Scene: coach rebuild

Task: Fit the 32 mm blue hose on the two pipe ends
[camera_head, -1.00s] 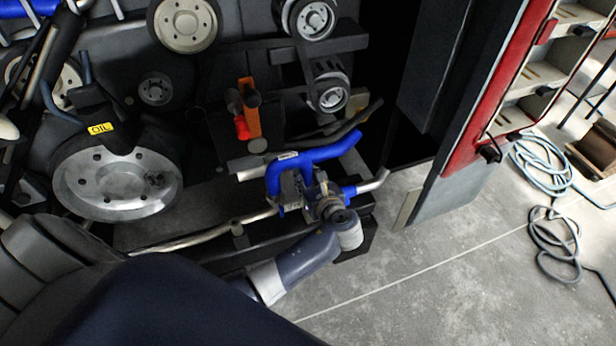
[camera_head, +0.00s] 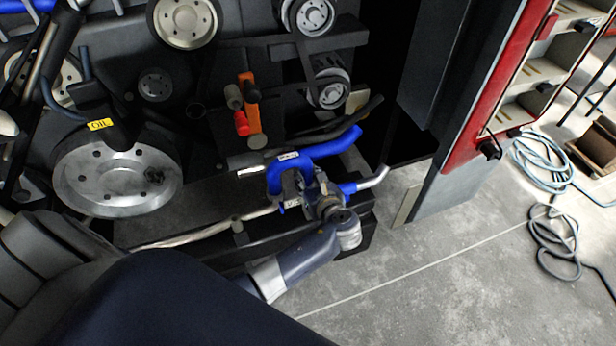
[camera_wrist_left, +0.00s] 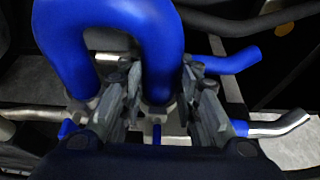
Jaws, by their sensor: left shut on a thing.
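The U-shaped blue hose (camera_head: 305,157) carries a small white label and stands with its bend up. My left gripper (camera_head: 305,192) is shut on its right leg; the wrist view shows the fingers (camera_wrist_left: 162,108) either side of that leg. The left leg of the hose (camera_wrist_left: 62,50) comes down by a metal fitting left of the fingers. A metal pipe (camera_head: 205,238) runs in from the left toward this spot. I cannot tell whether either hose end is seated on a pipe end; the fingers hide the right one. My right gripper is not in view.
Another blue hose (camera_head: 345,143) runs behind to the right. A short blue piece on a bent metal pipe (camera_head: 374,178) lies right of the gripper. Pulleys, a large wheel (camera_head: 115,178) and an orange part (camera_head: 252,118) fill the bay. The floor at right is open, with coiled hoses (camera_head: 545,165).

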